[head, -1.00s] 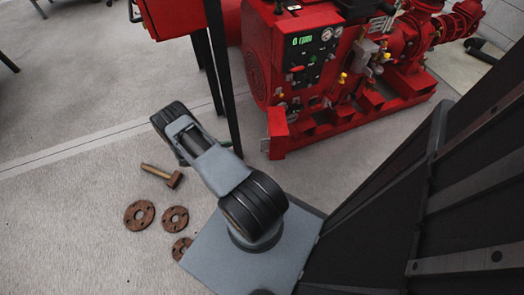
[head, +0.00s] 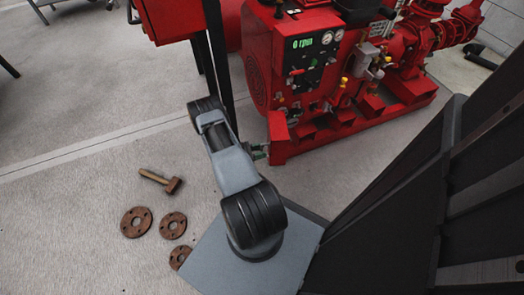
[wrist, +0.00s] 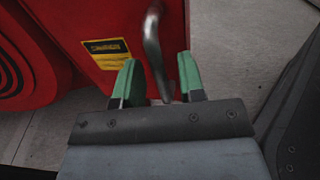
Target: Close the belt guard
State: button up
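The belt guard is most likely the red panel (head: 278,127) at the near left corner of the red pumpset in the head view. In the wrist view the red panel (wrist: 105,22) carries a yellow and black caution label and a bent grey metal handle (wrist: 153,42). My gripper (wrist: 158,60) has two green fingers standing apart, with the handle's lower part between them. Gaps show beside the handle, so the fingers do not look closed on it. In the head view my gripper (head: 258,152) is small and partly hidden beside the panel.
The pumpset (head: 330,80) has a control panel with a green "0 rpm" display. A dark upright leg (head: 221,70) stands behind my arm. Floor at left is mostly clear.

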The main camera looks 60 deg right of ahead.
jog(key=shift+s+d, duration=0.3)
jog(key=shift+c, duration=0.4)
grip_shut()
